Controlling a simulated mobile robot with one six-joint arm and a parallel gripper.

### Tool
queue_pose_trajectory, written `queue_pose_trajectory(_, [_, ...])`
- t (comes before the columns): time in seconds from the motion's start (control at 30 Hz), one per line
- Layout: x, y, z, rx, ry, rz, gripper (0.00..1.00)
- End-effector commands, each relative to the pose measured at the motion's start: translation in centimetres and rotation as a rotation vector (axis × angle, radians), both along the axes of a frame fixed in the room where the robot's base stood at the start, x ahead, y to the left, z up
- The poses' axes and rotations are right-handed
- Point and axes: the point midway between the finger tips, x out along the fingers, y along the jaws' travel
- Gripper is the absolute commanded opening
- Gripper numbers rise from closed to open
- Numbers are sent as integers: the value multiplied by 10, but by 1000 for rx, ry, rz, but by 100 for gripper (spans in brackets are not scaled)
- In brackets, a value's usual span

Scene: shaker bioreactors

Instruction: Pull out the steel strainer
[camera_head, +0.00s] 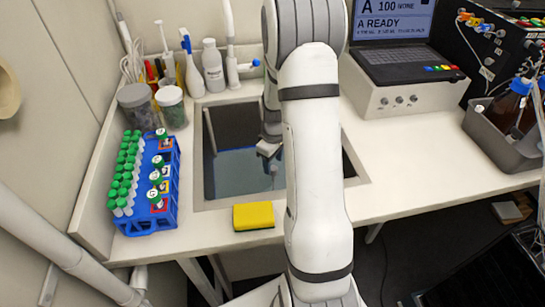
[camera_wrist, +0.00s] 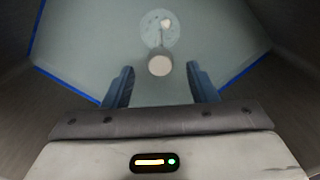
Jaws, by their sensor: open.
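The sink (camera_head: 198,160) holds bluish water, and my gripper (camera_head: 268,150) reaches down into it. In the wrist view my gripper (camera_wrist: 160,72) is open, with one dark blue finger on each side. A pale round knob (camera_wrist: 160,65) shows between the fingertips, apart from both. A thin stem appears to run from it to a lighter round disc (camera_wrist: 150,25) farther off, which looks like the steel strainer on the sink floor. A small pale spot lies on the disc. In the head view my arm hides part of the sink, and the strainer is not clear.
A blue rack (camera_head: 150,222) of green-capped tubes stands left of the sink. A yellow sponge (camera_head: 253,216) lies at the front edge. Jars (camera_head: 172,108) and bottles (camera_head: 213,68) stand behind the sink. A boxed instrument (camera_head: 400,98) is at right. Sink walls surround my gripper.

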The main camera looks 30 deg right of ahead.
Motion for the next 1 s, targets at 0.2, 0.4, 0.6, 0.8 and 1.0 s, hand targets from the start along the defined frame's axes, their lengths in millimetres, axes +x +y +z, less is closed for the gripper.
queue_pose_trajectory(0.2, [-1,0,-28,2,5,1,52])
queue_pose_trajectory(0.4, [-1,0,-58,1,4,0,52])
queue_pose_trajectory(0.6, [-1,-1,-74,1,3,-1,52])
queue_pose_trajectory(0.8, [0,-1,-77,0,0,-1,52])
queue_pose_trajectory(1.0, [0,-1,-76,0,0,-2,45])
